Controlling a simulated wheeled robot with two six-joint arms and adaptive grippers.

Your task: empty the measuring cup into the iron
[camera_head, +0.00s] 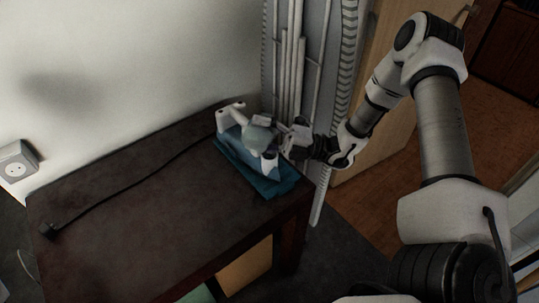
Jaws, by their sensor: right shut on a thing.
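The white and blue iron (223,121) sits on a folded teal cloth (270,187) at the right end of the dark table. My right gripper (287,135) reaches in from the right, just beside and above the iron. It is shut on the measuring cup (258,137), a greyish-green, see-through shape held over the iron. The cup looks tilted, and it hides part of the iron. Whether liquid is in the cup or flowing cannot be told. My left gripper is out of view.
The dark table (135,215) has a black cord (130,190) lying across it to a plug at the left end. A wall socket (15,163) is at the left. White pipes (291,60) stand behind the iron.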

